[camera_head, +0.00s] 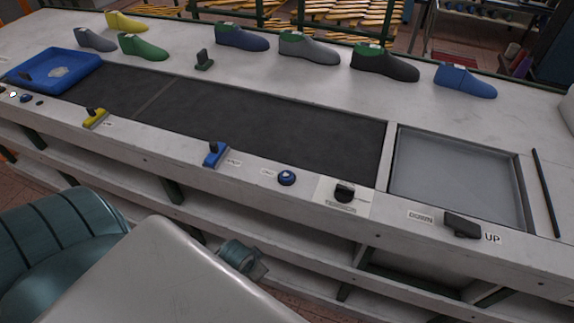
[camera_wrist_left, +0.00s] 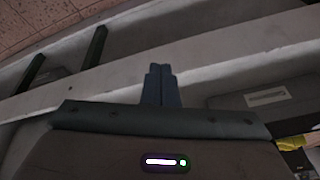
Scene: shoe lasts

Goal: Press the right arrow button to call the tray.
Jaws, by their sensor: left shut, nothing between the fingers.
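A round blue button (camera_head: 287,178) sits on the ledge near the middle beside a small label. I cannot make out a right arrow on any button. My left gripper (camera_wrist_left: 161,80) shows in the left wrist view with its fingers together and empty, in front of the bench's pale beams. I do not see its fingers in the head view. My right gripper is not in view.
The dark belt (camera_head: 270,120) is clear. A yellow lever (camera_head: 95,117), a blue lever (camera_head: 215,154), a black knob (camera_head: 345,192) and a black UP/DOWN switch (camera_head: 462,225) stand on the ledge. Several shoe lasts (camera_head: 312,48) line the back. A grey recess (camera_head: 455,175) is empty.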

